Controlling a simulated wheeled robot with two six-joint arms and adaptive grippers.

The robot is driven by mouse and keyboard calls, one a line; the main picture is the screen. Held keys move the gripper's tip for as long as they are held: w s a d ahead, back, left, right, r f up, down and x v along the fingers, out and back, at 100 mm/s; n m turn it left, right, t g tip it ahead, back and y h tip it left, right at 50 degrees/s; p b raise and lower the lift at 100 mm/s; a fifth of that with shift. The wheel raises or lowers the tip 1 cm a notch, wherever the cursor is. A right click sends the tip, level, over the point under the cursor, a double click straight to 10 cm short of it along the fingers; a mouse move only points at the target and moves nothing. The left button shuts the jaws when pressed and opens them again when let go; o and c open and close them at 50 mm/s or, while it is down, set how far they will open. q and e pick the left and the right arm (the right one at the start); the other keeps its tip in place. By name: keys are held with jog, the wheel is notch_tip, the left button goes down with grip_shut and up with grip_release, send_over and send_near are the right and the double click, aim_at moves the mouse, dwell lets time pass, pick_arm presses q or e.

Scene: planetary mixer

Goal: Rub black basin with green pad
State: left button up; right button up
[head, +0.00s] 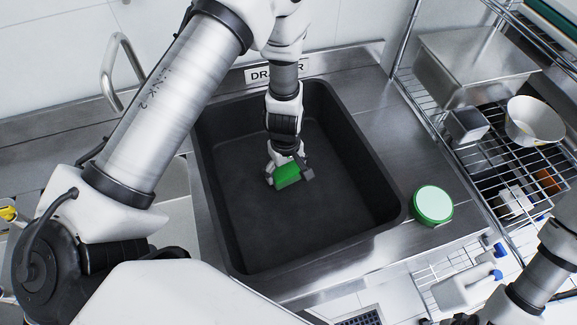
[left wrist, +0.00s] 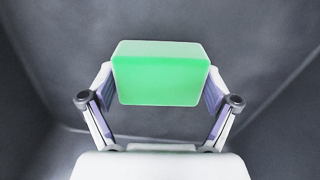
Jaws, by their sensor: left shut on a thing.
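The black basin (head: 325,205) is set into the steel counter at the middle of the head view. My left arm reaches down into it from above. My left gripper (head: 288,173) is shut on the green pad (head: 287,176), inside the basin. In the left wrist view the green pad (left wrist: 160,75) sits between the two fingers, with the dark basin surface (left wrist: 60,60) behind it. I cannot tell whether the pad touches the basin. My right gripper is out of view; part of my right arm shows at the lower right.
A round green-rimmed container (head: 432,204) with a pale top stands on the counter right of the basin. A faucet (head: 120,75) is at the back left. A wire rack (head: 490,150) at the right holds a metal box (head: 470,65) and a white bowl (head: 534,120).

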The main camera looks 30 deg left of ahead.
pick_arm(q)
notch_tip(320, 180, up, 3)
jog(key=shift+s+a+r+p, duration=0.1)
jog(key=shift+r+p, duration=0.05)
jog(key=shift+p, duration=0.85)
jog(key=shift+w+d+r+p, duration=0.2)
jog(key=shift+r+p, duration=0.45)
jog(key=shift+s+a+r+p, duration=0.1)
jog(key=shift+r+p, duration=0.4)
jog(key=shift+r, duration=0.1)
jog(key=shift+s+a+r+p, duration=0.1)
jog(key=shift+r+p, duration=0.35)
jog(key=shift+r, duration=0.15)
jog(key=shift+w+d+r+p, duration=0.1)
jog(key=shift+r+p, duration=0.45)
jog(key=shift+r, duration=0.1)
